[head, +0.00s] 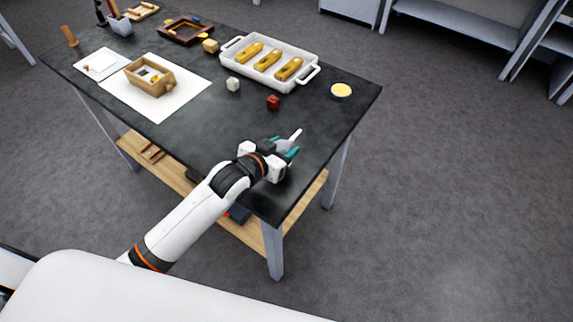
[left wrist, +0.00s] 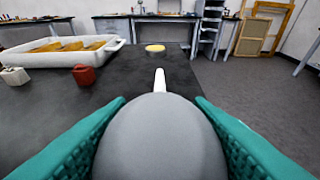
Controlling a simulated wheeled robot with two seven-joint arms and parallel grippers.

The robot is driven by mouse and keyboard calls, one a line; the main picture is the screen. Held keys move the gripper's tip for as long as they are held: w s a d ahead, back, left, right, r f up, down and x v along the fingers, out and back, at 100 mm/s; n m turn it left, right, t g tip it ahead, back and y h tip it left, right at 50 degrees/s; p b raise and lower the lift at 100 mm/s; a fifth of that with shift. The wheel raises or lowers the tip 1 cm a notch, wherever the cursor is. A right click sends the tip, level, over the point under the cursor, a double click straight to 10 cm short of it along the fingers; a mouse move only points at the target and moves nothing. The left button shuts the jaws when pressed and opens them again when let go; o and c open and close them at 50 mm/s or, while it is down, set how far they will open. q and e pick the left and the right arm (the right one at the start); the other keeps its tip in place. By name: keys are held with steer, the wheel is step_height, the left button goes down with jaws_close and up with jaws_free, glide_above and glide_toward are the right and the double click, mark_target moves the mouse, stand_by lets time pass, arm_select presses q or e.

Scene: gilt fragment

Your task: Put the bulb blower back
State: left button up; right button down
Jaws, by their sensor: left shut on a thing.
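The bulb blower is a grey rubber bulb with a white nozzle; it shows large in the left wrist view (left wrist: 160,140) and small in the head view (head: 286,144). My left gripper (head: 284,150) is shut on the bulb, with a teal finger on each side. The nozzle points away from the gripper, toward the far side of the table. The blower is over the dark table's right end; I cannot tell whether it touches the top. My right gripper is not in view.
A white tray (head: 302,84) with gilt pieces stands at the back. Near it are a red block (head: 273,102), a white block (head: 233,84) and a yellow-topped dish (head: 341,91). A wooden frame piece (head: 150,88) sits on white paper (head: 188,98). The tabletop (head: 205,125) is clear at centre front.

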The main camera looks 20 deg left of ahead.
arm_select(q)
steer(key=shift+a+f, duration=0.1)
steer(key=shift+f, duration=0.8)
steer(key=shift+s+d+f, duration=0.1)
steer(key=shift+d+f, duration=0.05)
steer(key=shift+f, duration=0.45)
steer(key=shift+d+f, duration=0.1)
steer(key=shift+f, duration=1)
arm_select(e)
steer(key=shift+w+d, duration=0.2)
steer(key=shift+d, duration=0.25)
